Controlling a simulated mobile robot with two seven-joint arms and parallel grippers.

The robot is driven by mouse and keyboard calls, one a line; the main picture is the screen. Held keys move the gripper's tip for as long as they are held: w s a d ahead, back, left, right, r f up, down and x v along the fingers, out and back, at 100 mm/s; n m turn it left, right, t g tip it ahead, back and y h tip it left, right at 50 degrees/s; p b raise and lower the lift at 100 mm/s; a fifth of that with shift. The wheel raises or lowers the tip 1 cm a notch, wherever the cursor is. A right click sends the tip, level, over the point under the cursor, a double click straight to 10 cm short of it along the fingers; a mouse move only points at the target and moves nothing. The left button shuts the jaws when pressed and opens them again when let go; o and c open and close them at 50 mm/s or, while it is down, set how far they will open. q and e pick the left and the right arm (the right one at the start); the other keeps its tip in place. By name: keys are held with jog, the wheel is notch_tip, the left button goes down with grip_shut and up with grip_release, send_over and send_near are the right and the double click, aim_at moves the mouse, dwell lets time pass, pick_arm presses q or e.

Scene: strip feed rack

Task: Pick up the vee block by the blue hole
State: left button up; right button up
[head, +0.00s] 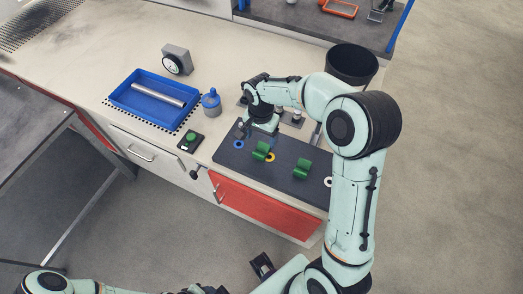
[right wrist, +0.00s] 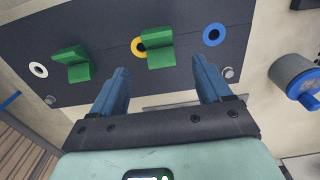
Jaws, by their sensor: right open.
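Two green vee blocks sit on a dark board. One vee block (head: 261,150) is between the blue-ringed hole (head: 238,144) and the yellow-ringed hole (head: 270,157), closer to the yellow one. In the right wrist view this block (right wrist: 160,48) partly overlaps the yellow ring (right wrist: 135,46), and the blue ring (right wrist: 214,34) is to its right. The other vee block (head: 302,169) is between the yellow and white rings; it also shows in the wrist view (right wrist: 72,63). My right gripper (right wrist: 161,66) is open and empty, its fingers pointing toward the first block. My left gripper does not show.
The dark board (head: 225,156) lies on the bench above a red drawer front (head: 262,208). A blue-grey cylinder (head: 211,104), green button box (head: 190,141), blue tray (head: 135,103) with a metal rod and a dial gauge (head: 177,60) stand left. A black bin (head: 352,62) is behind my right arm.

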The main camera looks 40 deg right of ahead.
aim_at(261, 152)
notch_tip(261, 152, down, 8)
jog(key=shift+d+r, duration=0.1)
jog(key=shift+r, duration=0.05)
dwell(0.3)
jog(key=shift+c, duration=0.3)
jog(key=c, duration=1.2)
jog(key=shift+o, duration=0.2)
jog(key=shift+r, duration=0.1)
